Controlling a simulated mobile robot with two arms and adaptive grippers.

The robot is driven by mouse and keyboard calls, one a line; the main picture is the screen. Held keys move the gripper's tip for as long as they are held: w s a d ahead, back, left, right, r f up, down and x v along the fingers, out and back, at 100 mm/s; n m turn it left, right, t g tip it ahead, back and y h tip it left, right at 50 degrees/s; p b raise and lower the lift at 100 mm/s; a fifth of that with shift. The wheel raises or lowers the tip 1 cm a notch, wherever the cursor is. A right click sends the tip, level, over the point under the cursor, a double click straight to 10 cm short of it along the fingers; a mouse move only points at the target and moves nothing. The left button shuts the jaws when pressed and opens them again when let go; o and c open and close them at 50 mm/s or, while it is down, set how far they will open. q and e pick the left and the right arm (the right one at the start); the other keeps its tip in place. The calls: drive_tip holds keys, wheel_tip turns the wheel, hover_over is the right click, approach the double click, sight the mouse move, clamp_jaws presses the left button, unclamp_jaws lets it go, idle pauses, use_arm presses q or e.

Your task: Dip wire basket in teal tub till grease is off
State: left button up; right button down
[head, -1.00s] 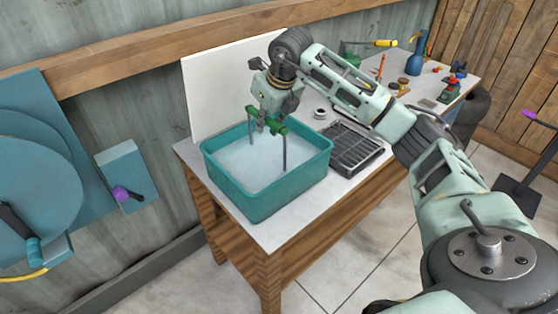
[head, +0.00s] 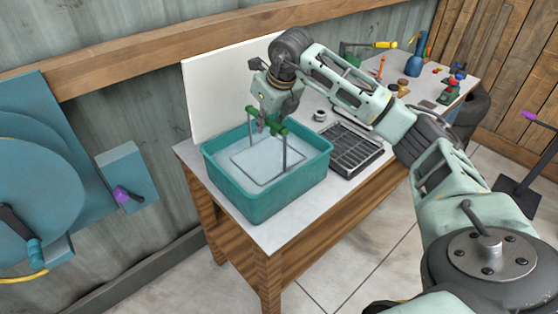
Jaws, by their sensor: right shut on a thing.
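The teal tub (head: 262,208) stands on the near end of a white-topped table and holds pale, cloudy liquid. The wire basket (head: 284,152) is in the tub; its upright grey side rods and green handle show, and its square rim lies at about the liquid's surface. The rest of the basket is hidden in the liquid, so I cannot tell if grease is on it. My right gripper (head: 270,124) is above the tub, pointing down, shut on the green handle. My left gripper is not in view.
A dark drain rack (head: 350,150) lies right of the tub, near a small roll (head: 320,115). A white splash panel (head: 215,90) stands behind the tub. A blue bottle (head: 414,62) and small items are at the table's far end. Floor in front is clear.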

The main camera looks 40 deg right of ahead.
drive_tip(key=shift+r, duration=0.1)
wheel_tip(320, 180, up, 13)
drive_tip(key=p, duration=1)
drive_tip(key=shift+r, duration=0.2)
idle(0.4)
wheel_tip(320, 180, up, 3)
drive_tip(key=shift+p, duration=1.15)
drive_tip(key=shift+w, duration=0.1)
